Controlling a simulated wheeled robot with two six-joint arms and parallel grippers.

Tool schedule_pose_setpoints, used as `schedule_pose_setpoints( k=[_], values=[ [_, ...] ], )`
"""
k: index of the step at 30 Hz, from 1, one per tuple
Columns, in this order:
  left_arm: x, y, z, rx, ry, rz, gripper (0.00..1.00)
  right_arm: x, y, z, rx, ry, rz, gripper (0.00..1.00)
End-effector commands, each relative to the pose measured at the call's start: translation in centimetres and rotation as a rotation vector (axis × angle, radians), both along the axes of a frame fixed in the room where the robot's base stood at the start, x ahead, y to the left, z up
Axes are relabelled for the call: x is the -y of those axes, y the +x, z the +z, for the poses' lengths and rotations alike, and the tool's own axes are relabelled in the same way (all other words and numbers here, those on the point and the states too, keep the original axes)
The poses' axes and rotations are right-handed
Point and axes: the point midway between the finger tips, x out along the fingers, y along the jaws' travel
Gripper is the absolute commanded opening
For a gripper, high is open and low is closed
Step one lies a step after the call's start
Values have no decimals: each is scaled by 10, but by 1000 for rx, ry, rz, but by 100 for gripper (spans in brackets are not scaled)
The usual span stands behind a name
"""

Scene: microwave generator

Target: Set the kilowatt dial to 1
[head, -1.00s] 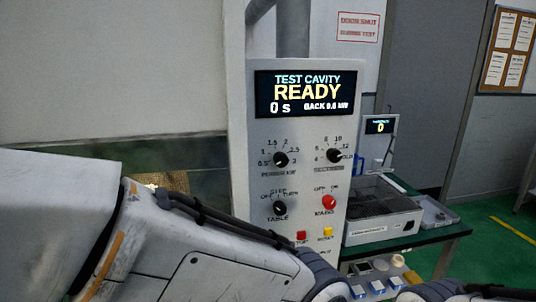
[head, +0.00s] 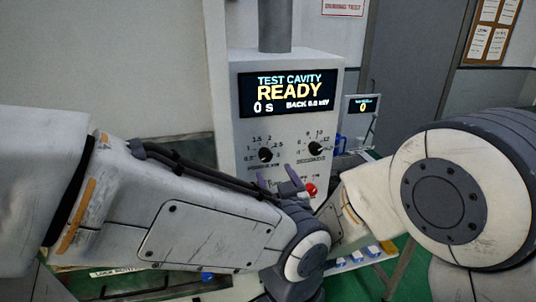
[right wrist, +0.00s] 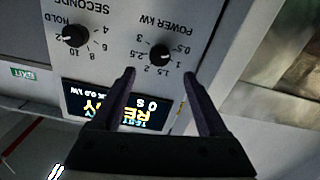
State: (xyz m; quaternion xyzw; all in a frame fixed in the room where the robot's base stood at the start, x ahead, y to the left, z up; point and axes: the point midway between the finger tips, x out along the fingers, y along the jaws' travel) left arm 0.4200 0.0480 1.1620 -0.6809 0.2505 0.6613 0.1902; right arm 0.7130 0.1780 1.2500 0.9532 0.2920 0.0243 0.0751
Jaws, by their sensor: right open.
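The black kilowatt dial (head: 265,155) is on the upper left of the white control panel (head: 225,120), below the display. In the right wrist view, which is upside down, the kilowatt dial (right wrist: 160,54) has its scale from 0.5 to 3 around it. I cannot tell for sure which number its pointer marks. My right gripper (head: 277,177) is open and empty, just below the dial in the head view. In the right wrist view its two dark fingers (right wrist: 160,76) stand apart, with the dial beyond and between their tips, apparently not touched. My left gripper is not in view.
The seconds dial (head: 316,149) is right of the kilowatt dial. The display (head: 289,94) reads READY and 0 s. A red knob (head: 311,190) is below. My arm links hide much of the panel's lower part.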

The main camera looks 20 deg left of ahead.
Motion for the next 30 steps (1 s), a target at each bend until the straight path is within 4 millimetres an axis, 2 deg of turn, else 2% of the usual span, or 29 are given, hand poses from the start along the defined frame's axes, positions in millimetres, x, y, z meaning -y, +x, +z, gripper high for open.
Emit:
schedule_pose_setpoints(
  k=[3,12,18,26,27,29,30],
  values=[
    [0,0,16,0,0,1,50,-12,20,4,-1,-1,-2,77],
    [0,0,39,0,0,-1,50,-40,61,2,-2,-2,0,77],
    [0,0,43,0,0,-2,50,-47,71,0,-2,-2,0,77],
    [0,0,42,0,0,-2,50,-48,72,0,-2,0,0,77],
    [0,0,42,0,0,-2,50,-48,72,0,-2,0,0,69],
    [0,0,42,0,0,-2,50,-48,72,0,-2,0,0,46],
    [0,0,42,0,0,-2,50,-48,72,0,-2,0,0,31]
  ],
)
